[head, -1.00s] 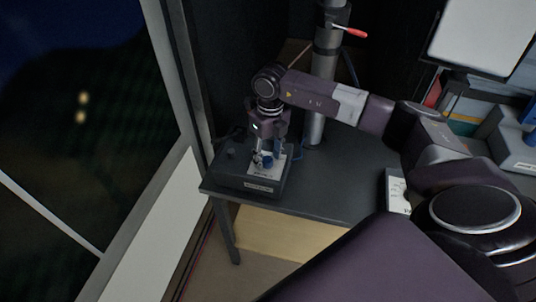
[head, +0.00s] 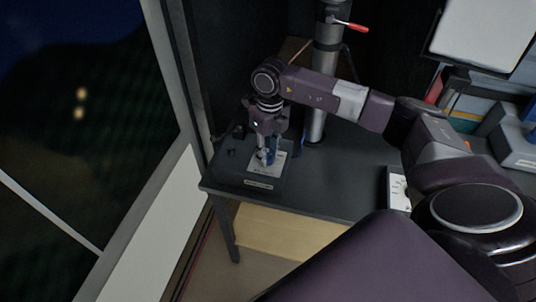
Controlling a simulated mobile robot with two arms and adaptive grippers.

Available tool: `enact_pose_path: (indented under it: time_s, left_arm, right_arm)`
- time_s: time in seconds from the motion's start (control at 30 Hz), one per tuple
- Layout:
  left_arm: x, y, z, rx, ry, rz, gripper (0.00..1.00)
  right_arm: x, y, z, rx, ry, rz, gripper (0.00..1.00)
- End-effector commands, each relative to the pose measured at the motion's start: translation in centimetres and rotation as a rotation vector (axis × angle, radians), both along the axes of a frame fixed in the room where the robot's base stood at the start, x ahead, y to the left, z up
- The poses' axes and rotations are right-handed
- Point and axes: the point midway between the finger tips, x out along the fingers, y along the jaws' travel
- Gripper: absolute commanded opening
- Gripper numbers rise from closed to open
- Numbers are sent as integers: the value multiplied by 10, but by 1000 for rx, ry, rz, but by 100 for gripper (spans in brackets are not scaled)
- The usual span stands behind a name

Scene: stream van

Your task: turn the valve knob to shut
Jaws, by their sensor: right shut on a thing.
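A small blue knob (head: 271,157) stands on this plate, mostly hidden by my gripper's fingers. My right gripper (head: 268,157) points down over the plate and is shut on the knob. The knob's exact angle and the plate's lettering are too small to tell. My left gripper is not in view.
A white panel with small fittings (head: 398,188) lies to the right. A window (head: 75,120) is on the left. The table's middle is clear.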

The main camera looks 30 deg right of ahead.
Motion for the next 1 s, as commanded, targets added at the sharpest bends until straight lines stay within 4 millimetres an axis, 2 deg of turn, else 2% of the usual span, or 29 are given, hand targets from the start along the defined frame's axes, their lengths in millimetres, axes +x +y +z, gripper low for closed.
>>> enact_pose_path:
  time_s: [0.4,1.0]
  left_arm:
    - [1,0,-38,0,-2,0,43]
    - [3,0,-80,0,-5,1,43]
  right_arm:
    - [2,-2,-3,-2,-4,351,1]
    - [3,-2,-1,-3,-5,920,1]
